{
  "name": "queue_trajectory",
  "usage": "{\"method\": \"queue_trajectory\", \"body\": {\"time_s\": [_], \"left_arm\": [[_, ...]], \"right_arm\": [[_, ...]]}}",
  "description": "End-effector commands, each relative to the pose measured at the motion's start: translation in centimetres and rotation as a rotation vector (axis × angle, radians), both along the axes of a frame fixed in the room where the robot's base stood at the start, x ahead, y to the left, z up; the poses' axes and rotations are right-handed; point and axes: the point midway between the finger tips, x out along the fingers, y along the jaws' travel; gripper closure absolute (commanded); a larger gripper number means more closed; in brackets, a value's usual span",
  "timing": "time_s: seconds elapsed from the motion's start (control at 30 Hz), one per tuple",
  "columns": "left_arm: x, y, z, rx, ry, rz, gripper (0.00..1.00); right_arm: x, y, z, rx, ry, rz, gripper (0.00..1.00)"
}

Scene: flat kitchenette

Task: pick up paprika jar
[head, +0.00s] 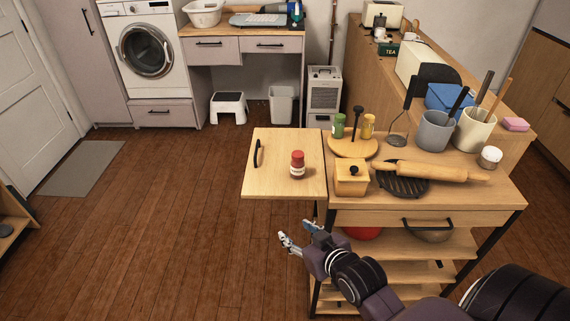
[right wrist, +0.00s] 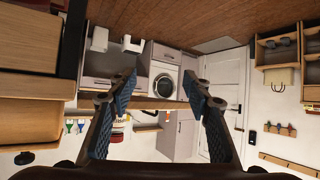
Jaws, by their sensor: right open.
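The paprika jar (head: 297,168), with a red lid and a pale label, stands upright on the light wooden side leaf (head: 275,185) of the kitchen cart. My right gripper (head: 296,233) is open and empty, on the near side of the leaf's front edge and apart from the jar. In the upside-down right wrist view, the open fingers (right wrist: 163,88) spread wide with nothing between the tips. A red and white jar shape, probably the paprika jar (right wrist: 120,125), shows there beside the left-hand finger, which partly covers it. My left gripper is not in view.
A black handle-like object (head: 257,153) lies left of the jar. Right of the leaf stand a wooden box (head: 351,180), a round board (head: 352,147) with green and yellow jars, a rolling pin (head: 440,172) and utensil pots.

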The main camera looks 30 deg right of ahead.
Motion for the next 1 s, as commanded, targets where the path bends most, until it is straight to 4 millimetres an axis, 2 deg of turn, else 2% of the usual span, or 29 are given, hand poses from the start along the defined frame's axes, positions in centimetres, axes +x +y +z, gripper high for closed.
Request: {"method": "queue_trajectory", "body": {"time_s": [0.03, 0.1, 0.3, 0.6, 0.73, 1.0], "left_arm": [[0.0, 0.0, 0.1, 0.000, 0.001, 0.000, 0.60], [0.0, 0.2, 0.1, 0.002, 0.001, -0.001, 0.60], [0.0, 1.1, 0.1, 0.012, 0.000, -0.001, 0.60], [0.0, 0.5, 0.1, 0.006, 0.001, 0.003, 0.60], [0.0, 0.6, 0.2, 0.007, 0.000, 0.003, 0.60], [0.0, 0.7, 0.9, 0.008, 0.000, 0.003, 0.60]], "right_arm": [[0.8, -0.7, 1.8, -0.003, -0.052, -0.009, 0.54], [1.6, -1.5, 3.3, -0.001, -0.112, -0.021, 0.54], [3.5, -3.9, 6.7, -0.001, -0.263, -0.056, 0.54], [5.2, -7.8, 11.4, -0.008, -0.481, -0.115, 0.54], [5.7, -8.6, 12.4, -0.010, -0.526, -0.128, 0.54], [8.2, -9.0, 12.6, -0.010, -0.528, -0.128, 0.54]]}}
